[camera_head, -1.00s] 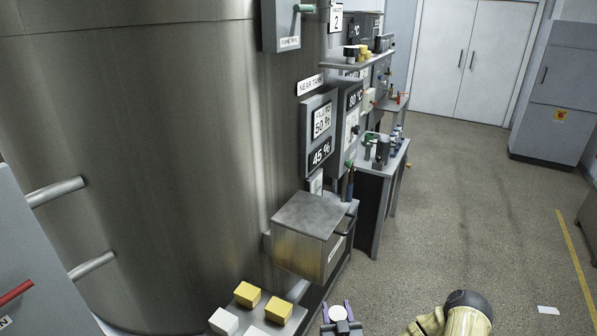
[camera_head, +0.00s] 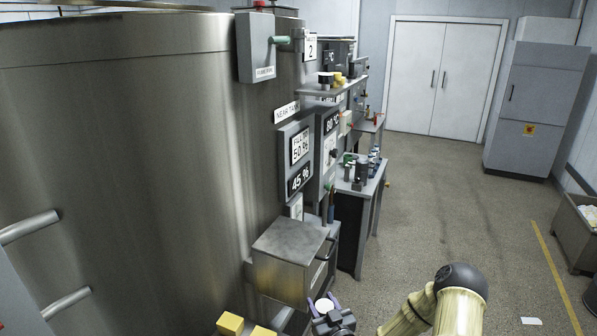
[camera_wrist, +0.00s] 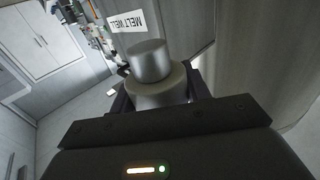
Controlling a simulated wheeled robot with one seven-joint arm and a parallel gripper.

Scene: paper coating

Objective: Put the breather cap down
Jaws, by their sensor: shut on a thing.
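The breather cap shows as a small white disc (camera_head: 324,306) at the bottom of the head view. In the wrist view it is a grey stepped cylinder (camera_wrist: 150,62), narrower at one end, with a wider collar. My gripper (camera_head: 325,303) is shut on it, with a dark finger on each side of the collar in the wrist view. The gripper is in front of the metal box (camera_head: 288,243) with the grey lid, low in the picture. I cannot tell how high the cap is above any surface.
Two yellow blocks (camera_head: 230,324) sit at the bottom edge, left of my gripper. The large steel tank (camera_head: 140,150) fills the left. A bench (camera_head: 362,196) with small items stands beyond the box. The floor (camera_head: 440,215) to the right is mostly clear.

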